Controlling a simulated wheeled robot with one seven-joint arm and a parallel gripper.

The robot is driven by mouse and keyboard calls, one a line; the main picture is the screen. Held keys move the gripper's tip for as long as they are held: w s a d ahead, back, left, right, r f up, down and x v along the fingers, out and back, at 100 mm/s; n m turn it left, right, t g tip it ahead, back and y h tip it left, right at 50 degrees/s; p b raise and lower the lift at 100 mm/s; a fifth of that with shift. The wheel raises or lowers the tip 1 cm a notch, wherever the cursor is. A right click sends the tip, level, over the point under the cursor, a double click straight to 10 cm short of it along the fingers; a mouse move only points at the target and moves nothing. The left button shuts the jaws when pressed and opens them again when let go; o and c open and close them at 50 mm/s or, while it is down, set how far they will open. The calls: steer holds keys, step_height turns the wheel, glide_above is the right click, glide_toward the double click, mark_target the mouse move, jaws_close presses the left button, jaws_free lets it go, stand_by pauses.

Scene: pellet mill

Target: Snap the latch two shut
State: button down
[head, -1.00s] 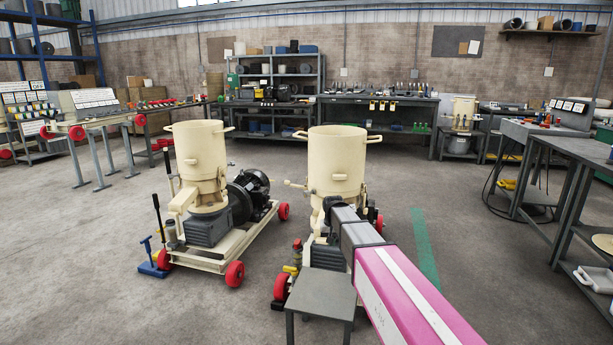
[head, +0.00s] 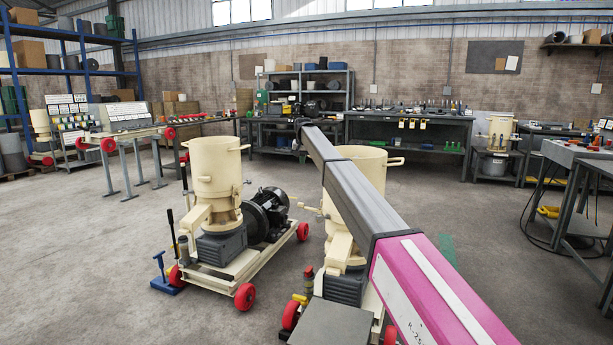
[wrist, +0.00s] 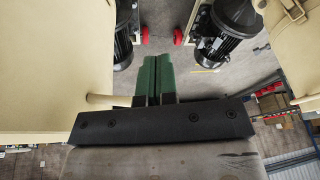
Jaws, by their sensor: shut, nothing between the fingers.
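Two cream pellet mills stand on wheeled frames in the head view, the left mill (head: 216,170) in full view and the right mill (head: 366,165) partly hidden behind my arm. My gripper shows in the wrist view, its two green fingers (wrist: 155,78) together with nothing between them. A large cream surface (wrist: 55,70) fills the left of that view, with a short cream bar (wrist: 108,100) close to the left of the fingers. The fingers point over the floor between dark motors (wrist: 222,35). I cannot make out latch two in either view.
A grey table top (head: 338,322) stands in front of the right mill. A blue tool (head: 165,285) is on the floor by the left mill. Red wheels (head: 245,296) stick out from the frames. Open floor lies to the left. Benches and shelves (head: 310,100) line the back wall.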

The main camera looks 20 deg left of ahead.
glide_above(300, 203)
steer(key=f, duration=1.2)
steer(key=d+f, duration=0.1)
steer(key=f, duration=0.5)
steer(key=shift+w+f, duration=0.1)
steer(key=shift+w, duration=0.1)
steer(key=shift+s+a+f, duration=0.1)
steer(key=shift+a+f, duration=0.1)
steer(key=shift+f, duration=0.75)
steer(key=shift+s+a+f, duration=0.1)
steer(key=shift+a+f, duration=0.05)
steer(key=shift+f, duration=0.75)
steer(key=shift+a, duration=0.1)
